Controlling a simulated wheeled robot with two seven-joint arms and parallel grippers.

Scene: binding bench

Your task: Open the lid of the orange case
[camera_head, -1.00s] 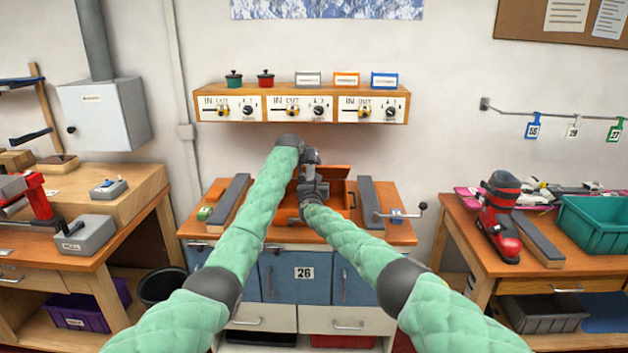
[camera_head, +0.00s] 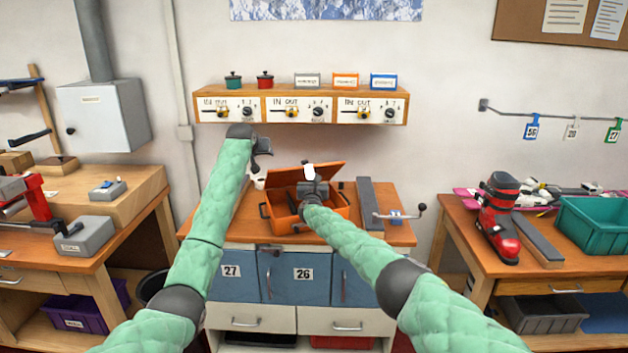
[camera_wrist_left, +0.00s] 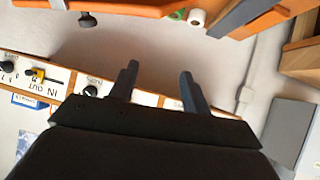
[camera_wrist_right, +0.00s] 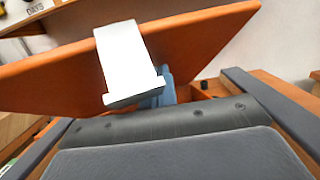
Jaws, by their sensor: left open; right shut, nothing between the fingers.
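The orange case (camera_head: 285,222) sits on the bench, turned at a slant. Its lid (camera_head: 332,171) stands raised and tilted above the open box; dark contents show inside. In the right wrist view the lid (camera_wrist_right: 215,37) spans the picture, with a white clasp (camera_wrist_right: 122,60) hanging over its edge. My right gripper (camera_head: 311,180) is at the lid beside the clasp, shut with nothing held; its fingertips (camera_wrist_right: 166,88) show partly behind the clasp, and I cannot tell whether they touch the lid. My left gripper (camera_head: 264,147) is open and empty, up and left of the case.
A white roll (camera_wrist_left: 196,17) is left of the case. The shelf with dials (camera_head: 300,108) hangs above.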

